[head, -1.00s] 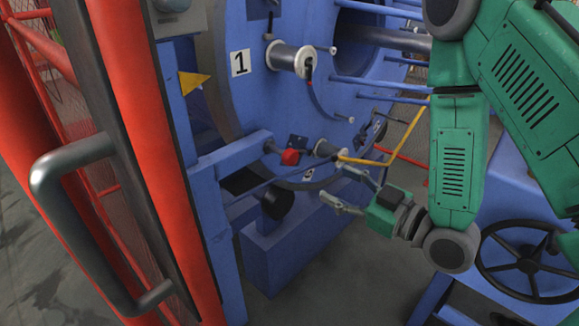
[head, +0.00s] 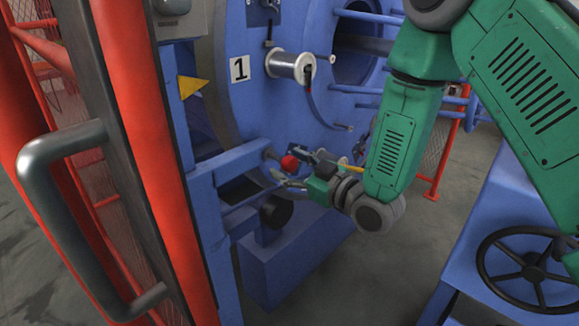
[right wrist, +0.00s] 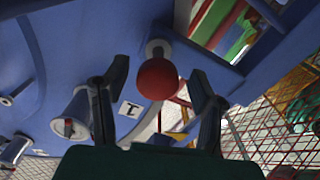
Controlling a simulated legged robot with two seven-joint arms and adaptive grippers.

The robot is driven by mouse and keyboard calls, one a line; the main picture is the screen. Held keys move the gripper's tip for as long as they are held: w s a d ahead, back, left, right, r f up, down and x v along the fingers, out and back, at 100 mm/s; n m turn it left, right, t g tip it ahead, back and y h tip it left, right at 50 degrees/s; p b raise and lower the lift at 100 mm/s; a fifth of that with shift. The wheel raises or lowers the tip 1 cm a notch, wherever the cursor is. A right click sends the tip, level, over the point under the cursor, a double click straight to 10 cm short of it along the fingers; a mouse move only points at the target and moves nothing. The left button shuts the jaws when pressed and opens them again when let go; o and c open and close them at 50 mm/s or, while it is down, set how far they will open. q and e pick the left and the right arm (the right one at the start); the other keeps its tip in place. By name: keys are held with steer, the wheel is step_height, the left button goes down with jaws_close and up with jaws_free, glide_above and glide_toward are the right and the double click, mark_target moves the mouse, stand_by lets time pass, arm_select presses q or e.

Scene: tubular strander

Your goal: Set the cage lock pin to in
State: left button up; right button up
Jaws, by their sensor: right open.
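The cage lock pin shows as a round red knob (head: 289,162) on a short grey stem, at the end of a blue beam beside the big blue cage disc (head: 258,95). My right gripper (head: 295,168) is open, its fingers pointing left at the knob. In the right wrist view the red knob (right wrist: 157,80) sits midway between the two spread fingertips (right wrist: 158,82), with clear space on both sides. I see no contact. My left gripper is not in view.
A wire bobbin (head: 288,66) is mounted on the disc above the knob. An orange-red door frame (head: 140,130) with a grey handle (head: 60,160) stands at the left. A black handwheel (head: 535,268) is at the lower right.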

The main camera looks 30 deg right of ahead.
mark_target(279, 159)
steer(key=shift+d, duration=0.1)
steer(key=shift+d, duration=0.1)
steer(key=shift+c, duration=0.3)
steer(key=shift+f, duration=0.1)
jaws_close()
steer(key=shift+x, duration=1.7)
steer(key=shift+c, duration=1.8)
jaws_free()
steer(key=o, duration=0.4)
steer(key=shift+w, duration=0.1)
steer(key=v, duration=1.2)
